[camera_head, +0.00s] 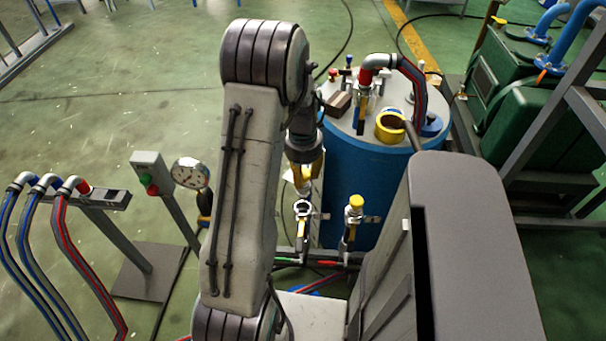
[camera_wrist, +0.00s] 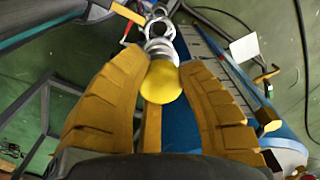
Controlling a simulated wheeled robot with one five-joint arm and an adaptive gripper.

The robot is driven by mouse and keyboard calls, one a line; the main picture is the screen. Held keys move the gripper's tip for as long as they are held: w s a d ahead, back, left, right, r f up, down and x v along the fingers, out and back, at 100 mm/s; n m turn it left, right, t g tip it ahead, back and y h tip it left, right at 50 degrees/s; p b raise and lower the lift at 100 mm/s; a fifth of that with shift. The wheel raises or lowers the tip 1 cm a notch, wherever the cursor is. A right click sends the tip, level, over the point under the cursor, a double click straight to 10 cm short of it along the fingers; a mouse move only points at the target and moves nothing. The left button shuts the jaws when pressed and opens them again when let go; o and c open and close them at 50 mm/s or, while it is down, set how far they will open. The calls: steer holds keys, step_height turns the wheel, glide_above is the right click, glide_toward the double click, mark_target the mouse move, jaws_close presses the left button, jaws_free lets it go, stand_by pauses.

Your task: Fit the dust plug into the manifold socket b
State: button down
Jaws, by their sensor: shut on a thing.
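The dust plug (camera_wrist: 161,82) is a round yellow cap between the two ochre fingers of my gripper (camera_wrist: 165,85) in the wrist view. My gripper is shut on it. In the head view my gripper (camera_head: 304,178) points down over an open metal socket (camera_head: 302,208) on the manifold; the plug itself is hard to make out there. In the wrist view a metal ring fitting (camera_wrist: 160,48) lies just beyond the plug; I cannot tell whether they touch. A second manifold fitting (camera_head: 355,218) to the right bears a yellow cap (camera_head: 355,201). No socket lettering is readable.
A blue tank (camera_head: 365,175) with pipes and a yellow ring (camera_head: 390,127) on its lid stands behind the manifold. A pressure gauge (camera_head: 190,172) and a button box (camera_head: 147,172) stand left. A grey cabinet (camera_head: 470,240) is close on the right. Open green floor lies far left.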

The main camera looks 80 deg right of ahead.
mark_target(303, 189)
steer(key=shift+f, duration=0.1)
steer(key=shift+f+b, duration=2.4)
steer(key=shift+f, duration=0.45)
steer(key=shift+f+b, duration=2.05)
steer(key=shift+f, duration=0.2)
steer(key=c, duration=0.8)
jaws_free()
steer(key=shift+c, duration=0.2)
steer(key=shift+r, duration=0.15)
step_height(303, 189, up, 12)
steer(key=shift+f, duration=0.1)
steer(key=shift+n, duration=0.3)
